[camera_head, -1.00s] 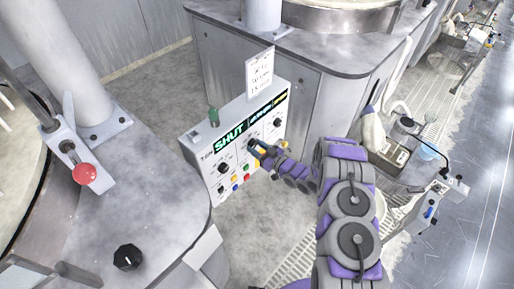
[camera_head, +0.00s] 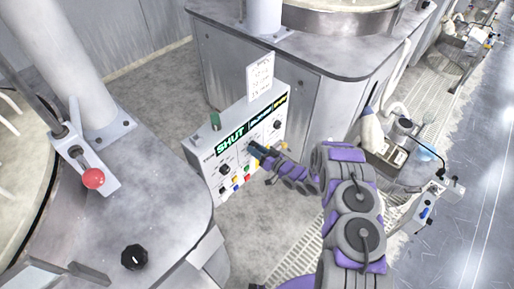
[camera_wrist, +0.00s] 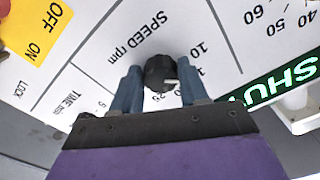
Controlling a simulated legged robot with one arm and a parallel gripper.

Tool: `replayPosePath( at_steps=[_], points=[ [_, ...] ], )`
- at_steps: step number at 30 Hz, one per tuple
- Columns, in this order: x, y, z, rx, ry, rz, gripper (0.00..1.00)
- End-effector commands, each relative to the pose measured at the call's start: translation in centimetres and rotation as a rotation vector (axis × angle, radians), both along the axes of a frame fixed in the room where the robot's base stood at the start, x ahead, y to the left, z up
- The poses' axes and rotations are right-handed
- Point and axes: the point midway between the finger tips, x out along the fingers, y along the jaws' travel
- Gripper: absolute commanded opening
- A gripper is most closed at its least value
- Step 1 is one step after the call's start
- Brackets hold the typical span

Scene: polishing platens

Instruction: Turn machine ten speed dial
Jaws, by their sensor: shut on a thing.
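The control box (camera_head: 207,157) is white, with a lit green "SHUT" display (camera_head: 230,139), black knobs and coloured buttons. In the wrist view, the black speed dial (camera_wrist: 160,72) has a pale pointer mark and sits by the "SPEED rpm" label, with scale numbers around it. My gripper (camera_wrist: 158,86) has its two blue fingers closed on either side of this dial. In the head view, my gripper (camera_head: 254,148) reaches the box's front from the right and hides the dial. The machine number is not readable.
Another black knob (camera_head: 225,170) sits left of my gripper, and one (camera_head: 277,124) right. Below are coloured buttons (camera_head: 238,181).

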Motion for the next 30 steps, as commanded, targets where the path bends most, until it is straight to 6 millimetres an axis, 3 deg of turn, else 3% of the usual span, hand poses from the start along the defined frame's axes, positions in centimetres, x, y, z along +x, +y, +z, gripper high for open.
replayPosePath(
  at_steps=[18,30],
  points=[
    [0.13,-0.10,0.20,0.352,0.450,-0.006,0.13],
    [0.23,-0.23,0.22,0.503,0.642,-0.010,0.13]
  ],
)
